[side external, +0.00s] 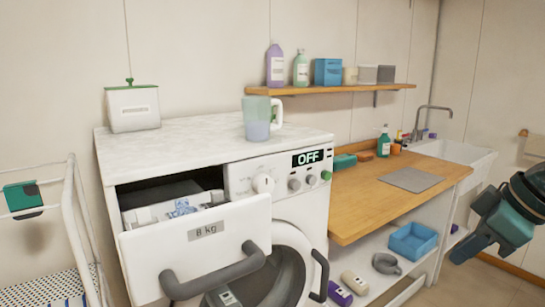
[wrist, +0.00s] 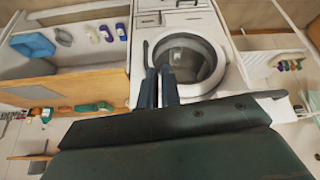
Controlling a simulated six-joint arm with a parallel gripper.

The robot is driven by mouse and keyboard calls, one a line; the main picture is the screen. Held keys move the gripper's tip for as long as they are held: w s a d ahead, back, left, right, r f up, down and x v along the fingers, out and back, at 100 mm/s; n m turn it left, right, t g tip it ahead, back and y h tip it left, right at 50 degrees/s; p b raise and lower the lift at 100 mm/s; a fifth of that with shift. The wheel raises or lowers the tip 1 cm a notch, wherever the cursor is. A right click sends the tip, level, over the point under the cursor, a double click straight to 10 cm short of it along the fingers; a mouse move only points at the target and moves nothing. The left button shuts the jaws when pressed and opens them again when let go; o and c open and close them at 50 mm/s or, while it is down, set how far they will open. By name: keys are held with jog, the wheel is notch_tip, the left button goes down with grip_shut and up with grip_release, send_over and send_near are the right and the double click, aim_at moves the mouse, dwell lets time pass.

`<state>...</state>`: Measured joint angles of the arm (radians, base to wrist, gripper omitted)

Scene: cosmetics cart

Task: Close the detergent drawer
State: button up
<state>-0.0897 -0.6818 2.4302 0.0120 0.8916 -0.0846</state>
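The white detergent drawer (side external: 207,240), marked "8 kg", sticks out of the upper left front of the washing machine (side external: 215,142). Its inside shows from above, with a white and blue packet in it. A dark grey bar handle (side external: 213,272) runs along its front. My gripper (side external: 462,252) is far to the right of the drawer, in the air, touching nothing. In the wrist view, its two dark fingers (wrist: 158,85) lie close side by side with nothing seen between them. That view is upside down, and my gripper's body hides much of its lower part.
The round door (wrist: 185,62) has a dark handle. A wooden worktop (side external: 385,195) with a grey mat lies right of the machine, above a shelf with a blue bin (side external: 413,241). A cup (side external: 257,118) stands on the machine. A wire rack (side external: 72,235) stands at left.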

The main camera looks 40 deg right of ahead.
aim_at(236, 273)
jog(key=w+a+r+n, duration=0.2)
jog(key=w+a+n, duration=0.1)
jog(key=w+a+r+n+y, duration=0.1)
jog(key=a, duration=0.1)
jog(key=shift+w+a, duration=0.1)
jog(key=shift+w, duration=0.2)
grip_shut()
jog(key=w+a+r+n+y, duration=0.1)
jog(key=a+n, duration=0.4)
jog(key=a, duration=0.5)
jog(key=w+a+r+n+y, duration=0.1)
jog(key=w+a+r+n, duration=0.2)
jog(key=a+n, duration=0.3)
jog(key=a, duration=0.5)
jog(key=shift+w+r+g+y, duration=0.3)
jog(key=shift+w+r+y, duration=0.05)
jog(key=shift+y, duration=0.05)
jog(key=shift+a, duration=0.1)
jog(key=shift+w+a+f, duration=0.55)
jog(key=shift+w+f, duration=0.85)
jog(key=shift+f, duration=0.1)
jog(key=shift+w+a+f, duration=0.6)
jog(key=shift+w+f, duration=0.75)
jog(key=shift+f, duration=0.2)
jog(key=shift+w+a+f, duration=0.55)
jog(key=shift+w+f, duration=0.85)
jog(key=shift+f, duration=0.1)
